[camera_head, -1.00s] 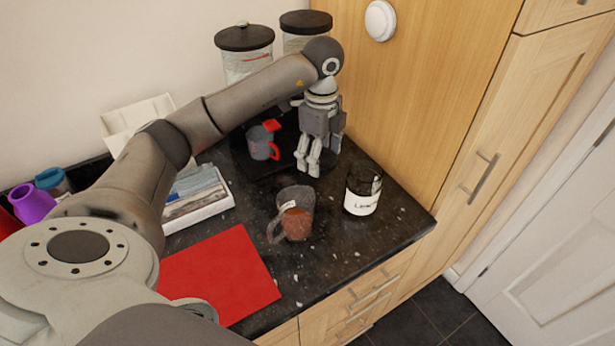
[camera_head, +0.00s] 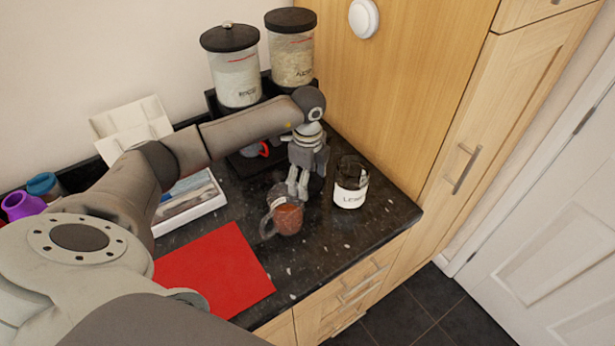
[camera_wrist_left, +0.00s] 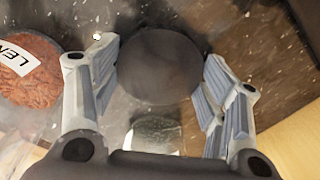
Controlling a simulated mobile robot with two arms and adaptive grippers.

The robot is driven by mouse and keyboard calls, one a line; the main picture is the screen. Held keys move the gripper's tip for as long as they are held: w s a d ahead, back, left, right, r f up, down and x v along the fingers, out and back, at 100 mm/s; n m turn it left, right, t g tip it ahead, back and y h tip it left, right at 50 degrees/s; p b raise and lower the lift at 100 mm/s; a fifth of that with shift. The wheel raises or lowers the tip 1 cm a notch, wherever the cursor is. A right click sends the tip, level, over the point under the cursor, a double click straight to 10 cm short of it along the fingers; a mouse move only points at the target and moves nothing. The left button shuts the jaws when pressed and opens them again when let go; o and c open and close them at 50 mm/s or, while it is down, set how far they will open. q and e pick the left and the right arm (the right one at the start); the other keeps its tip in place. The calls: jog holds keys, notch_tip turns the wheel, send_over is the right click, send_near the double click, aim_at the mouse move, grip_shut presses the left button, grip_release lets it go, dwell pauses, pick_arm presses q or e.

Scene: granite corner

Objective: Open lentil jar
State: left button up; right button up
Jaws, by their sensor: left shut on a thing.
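A clear handled vessel of orange-red lentils (camera_head: 288,218) stands on the dark counter. In the left wrist view, lentils with a label starting "LEN" (camera_wrist_left: 18,62) lie left of the fingers. A dark glass jar with a white label starting "LE" (camera_head: 351,196) stands to the right; I cannot tell whether a lid is on it. My left gripper (camera_head: 298,190) points down, close behind the lentil vessel and left of the labelled jar. In the left wrist view, its fingers (camera_wrist_left: 160,85) are shut on a dark round lid-like disc (camera_wrist_left: 160,65). My right gripper is not in view.
Two tall canisters (camera_head: 236,80) (camera_head: 291,60) with dark lids stand at the back. A mug (camera_head: 255,149) is partly hidden behind my arm. The counter ends at the right and front.

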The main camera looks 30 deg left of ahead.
pick_arm(q)
jog(key=shift+f, duration=0.15)
jog(key=o, duration=1.1)
